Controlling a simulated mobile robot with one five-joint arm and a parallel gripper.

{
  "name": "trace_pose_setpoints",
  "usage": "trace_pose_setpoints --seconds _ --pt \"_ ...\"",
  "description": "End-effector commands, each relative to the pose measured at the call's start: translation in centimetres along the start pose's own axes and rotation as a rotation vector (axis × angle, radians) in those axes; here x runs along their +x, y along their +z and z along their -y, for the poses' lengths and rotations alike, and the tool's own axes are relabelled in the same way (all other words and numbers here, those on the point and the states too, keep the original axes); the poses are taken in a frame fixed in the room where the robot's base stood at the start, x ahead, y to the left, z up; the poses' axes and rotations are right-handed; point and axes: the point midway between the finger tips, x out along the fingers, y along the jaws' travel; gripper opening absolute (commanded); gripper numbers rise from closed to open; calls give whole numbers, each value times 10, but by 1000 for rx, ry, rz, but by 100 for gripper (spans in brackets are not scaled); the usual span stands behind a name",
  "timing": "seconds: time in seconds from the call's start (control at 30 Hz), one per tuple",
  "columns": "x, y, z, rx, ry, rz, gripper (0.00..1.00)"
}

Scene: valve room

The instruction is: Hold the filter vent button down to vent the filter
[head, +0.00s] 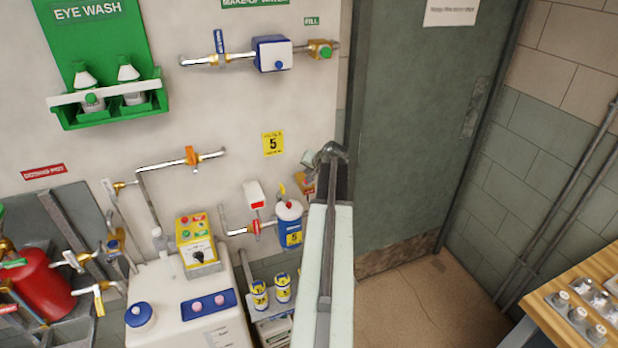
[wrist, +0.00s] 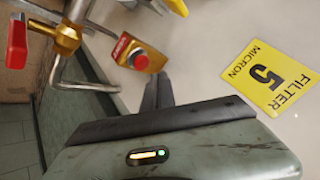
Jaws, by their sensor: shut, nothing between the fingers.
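The filter vent button (wrist: 138,61) is a round red button on a yellow plate with a red label. It shows near the top centre of the wrist view. My gripper (wrist: 158,77) is shut and empty, its dark fingertips just below and right of the button in that view. I cannot tell whether they touch it. In the head view my raised arm ends near the wall, by a small orange-red plate that it partly hides. The filter (head: 290,227), a blue housing with a white top, hangs below left of there.
A yellow filter sign (head: 273,144) is on the wall to the left, also large in the wrist view (wrist: 266,74). A brass valve with a red handle (wrist: 17,38) and pipe sit left in the wrist view. A grey door (head: 418,140) stands right of my arm.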

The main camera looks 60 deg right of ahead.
Motion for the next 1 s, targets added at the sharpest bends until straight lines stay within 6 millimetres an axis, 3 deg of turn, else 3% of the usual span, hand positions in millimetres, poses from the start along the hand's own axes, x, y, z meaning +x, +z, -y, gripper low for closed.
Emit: trace_pose_setpoints --seconds 0.37,0.87,0.97,1.0 --pt "-30 -22 22 0 0 0 0" --pt "-28 -20 21 -1 0 0 0" --pt "-24 -9 32 -20 -3 20 0" --pt "-21 4 44 -40 -7 41 0"
